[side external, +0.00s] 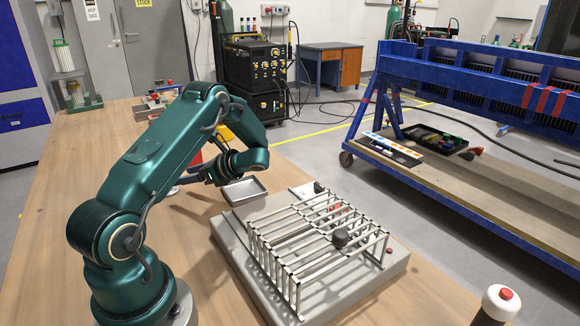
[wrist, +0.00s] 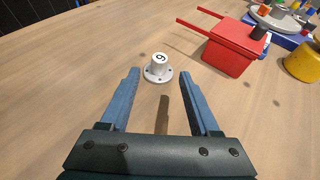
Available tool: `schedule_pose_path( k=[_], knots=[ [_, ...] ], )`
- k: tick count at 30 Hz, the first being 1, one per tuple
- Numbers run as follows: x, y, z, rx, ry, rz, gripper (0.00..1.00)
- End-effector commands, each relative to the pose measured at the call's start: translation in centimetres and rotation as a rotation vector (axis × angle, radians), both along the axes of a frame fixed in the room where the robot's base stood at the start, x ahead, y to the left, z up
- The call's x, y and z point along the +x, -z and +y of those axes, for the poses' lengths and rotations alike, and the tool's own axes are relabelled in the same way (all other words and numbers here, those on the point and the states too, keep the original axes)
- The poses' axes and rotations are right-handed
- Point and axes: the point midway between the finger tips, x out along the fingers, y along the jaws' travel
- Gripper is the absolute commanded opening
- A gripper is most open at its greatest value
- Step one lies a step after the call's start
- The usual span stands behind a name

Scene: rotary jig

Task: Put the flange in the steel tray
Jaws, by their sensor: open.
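The flange (wrist: 158,68) is a small pale grey piece with a round bolt-holed base and a raised hub marked with a dark digit. It stands upright on the wooden table in the wrist view. My gripper (wrist: 161,74) is open, its two blue fingers apart, with the flange between and slightly beyond the tips; nothing is held. In the side view my gripper (side external: 186,181) is low over the table, partly hidden by the arm. The steel tray (side external: 244,190) is a shallow, empty-looking grey tray right of the gripper.
A metal-barred rack on a grey base (side external: 225,232) stands right of the arm, close to the tray. In the wrist view a red box (wrist: 234,48) and a yellow cylinder (wrist: 302,64) are at upper right. The table left of the flange is clear.

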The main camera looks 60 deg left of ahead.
Motion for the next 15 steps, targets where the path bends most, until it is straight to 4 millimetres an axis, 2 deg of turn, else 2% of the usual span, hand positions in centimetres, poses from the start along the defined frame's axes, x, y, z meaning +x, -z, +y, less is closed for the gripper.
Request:
schedule_pose_path(
  k=[5,8,15],
  knots=[
    [0.9,-1.2,-1.6,-0.007,-0.013,-0.077,0.62],
    [1.7,-2.7,-3.7,-0.022,-0.038,-0.204,0.62],
    [3.0,-6.2,-11.5,-0.112,-0.138,-0.598,0.62]
  ],
)
